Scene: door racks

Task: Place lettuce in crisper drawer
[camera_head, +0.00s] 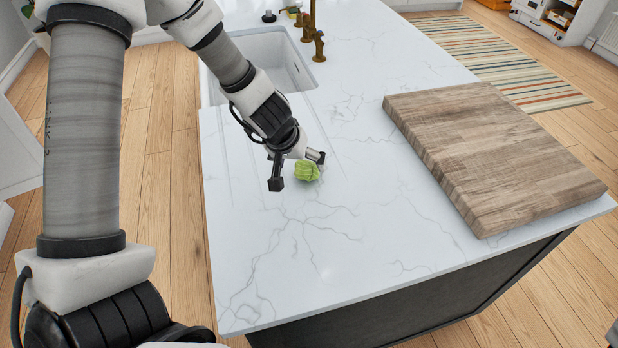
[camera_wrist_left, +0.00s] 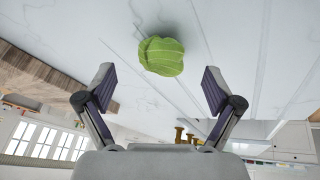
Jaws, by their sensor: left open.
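The lettuce (camera_head: 307,171) is a small green head lying on the white marble countertop (camera_head: 300,255). My left gripper (camera_head: 298,170) is open and low over the counter, with the lettuce close by its fingers. In the left wrist view the lettuce (camera_wrist_left: 161,56) lies ahead of the fingertips, centred between the two spread fingers of the left gripper (camera_wrist_left: 158,82). Nothing is held between them. My right gripper is not in view. No crisper drawer shows in either view.
A thick wooden cutting board (camera_head: 490,150) lies on the counter's right side. A sink (camera_head: 268,65) with a brass faucet (camera_head: 313,30) is behind the gripper. The counter in front of the lettuce is clear. A striped rug (camera_head: 500,60) lies on the wooden floor beyond.

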